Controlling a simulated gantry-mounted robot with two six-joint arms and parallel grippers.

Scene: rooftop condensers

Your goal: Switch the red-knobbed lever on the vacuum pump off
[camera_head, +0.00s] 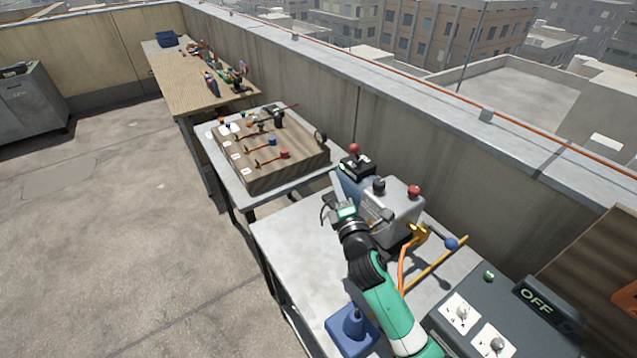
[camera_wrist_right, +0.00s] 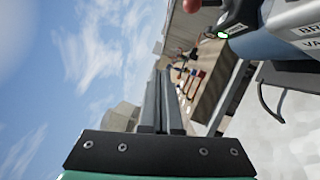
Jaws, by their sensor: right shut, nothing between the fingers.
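The vacuum pump (camera_head: 397,207) is a grey and blue machine on the metal table. A black switch box (camera_head: 356,167) sits at its back left, with a red-knobbed lever (camera_head: 354,148) standing up from it. In the right wrist view, the red knob (camera_wrist_right: 191,5) is cut by the top edge, and a green light glows on the black box (camera_wrist_right: 234,22). My right gripper (camera_wrist_right: 164,72) is shut and empty. It is beside the pump's left side, apart from the red knob; my wrist hides part of the pump. My left gripper is not in view.
The pump also carries a black knob (camera_head: 379,185) and another red knob (camera_head: 414,191). An orange hose and yellow rod (camera_head: 437,264) lie in front. A grey OFF panel (camera_head: 515,318) and blue stand (camera_head: 350,333) are nearer. A wooden valve board (camera_head: 290,172) is behind; a parapet borders the right.

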